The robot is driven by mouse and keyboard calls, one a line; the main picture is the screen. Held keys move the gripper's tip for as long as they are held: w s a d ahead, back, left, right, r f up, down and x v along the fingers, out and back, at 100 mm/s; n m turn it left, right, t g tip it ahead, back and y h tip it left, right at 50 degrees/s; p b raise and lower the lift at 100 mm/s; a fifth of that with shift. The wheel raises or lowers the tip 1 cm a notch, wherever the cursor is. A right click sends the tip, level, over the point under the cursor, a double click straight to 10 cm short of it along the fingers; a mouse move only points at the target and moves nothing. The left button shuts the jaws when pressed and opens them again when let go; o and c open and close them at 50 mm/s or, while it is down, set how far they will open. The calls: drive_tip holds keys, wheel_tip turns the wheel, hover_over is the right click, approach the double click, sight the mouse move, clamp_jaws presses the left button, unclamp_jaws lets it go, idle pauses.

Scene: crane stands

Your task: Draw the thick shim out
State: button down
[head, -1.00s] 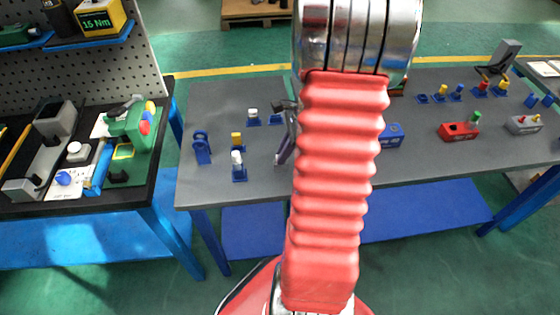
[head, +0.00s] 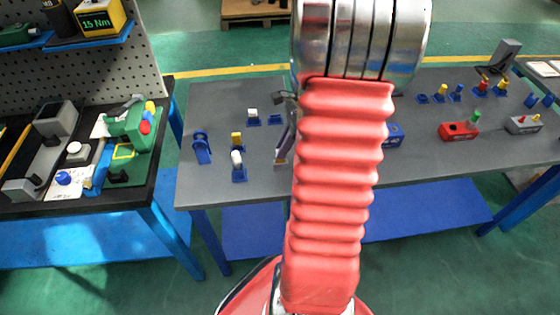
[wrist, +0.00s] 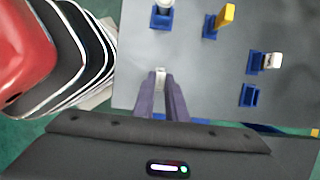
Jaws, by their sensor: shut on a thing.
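My gripper (wrist: 161,82) is shut on a small pale grey piece (wrist: 160,75), which shows between its fingertips in the wrist view. It looks like the thick shim, but its thickness is hard to judge. In the head view my gripper (head: 281,158) hangs over the grey table, left of my red arm sleeve, with a small pale bit at its tips. The pale piece is mostly hidden by the fingers. I cannot tell whether it touches the table or a stand.
Nearby are blue stands with a yellow piece (wrist: 226,15), a white piece (wrist: 272,60) and another white piece (head: 237,158), plus an empty blue stand (wrist: 250,95). A blue ring stand (head: 202,147) is at left. A red block (head: 459,131) and a blue block (head: 395,134) are at right.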

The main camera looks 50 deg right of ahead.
drive_tip(key=shift+r, duration=1.8)
